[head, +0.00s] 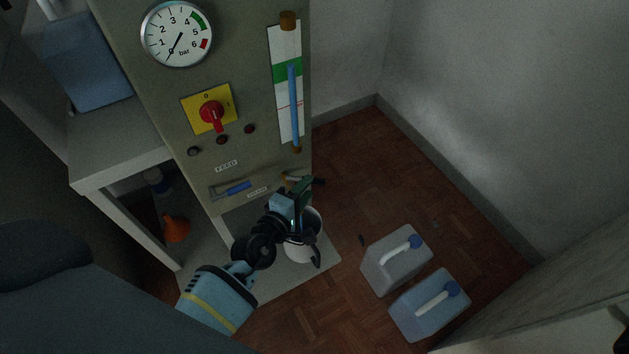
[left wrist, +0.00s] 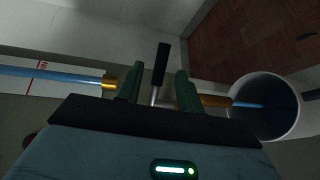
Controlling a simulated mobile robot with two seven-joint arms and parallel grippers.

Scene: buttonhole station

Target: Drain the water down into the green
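The sight glass (head: 292,110) on the panel holds a blue water column. Its top stands inside the green band (head: 281,72), near the band's upper part. My left gripper (head: 301,190) is at the drain valve low on the panel. In the left wrist view its green fingers (left wrist: 158,92) are apart, with the black drain lever (left wrist: 161,64) between them; I see gaps on both sides. From the brass outlet (left wrist: 216,101) a blue stream runs into the white bucket (left wrist: 291,107). The bucket (head: 303,248) is partly hidden by my gripper in the head view. My right gripper is not visible.
The gauge (head: 177,35) reads about 0 bar. A red switch (head: 212,113) sits on a yellow plate. Two canisters, one grey (head: 388,271) and one blue (head: 420,312), stand on the floor at right. An orange funnel (head: 176,229) is under the bench (head: 120,165).

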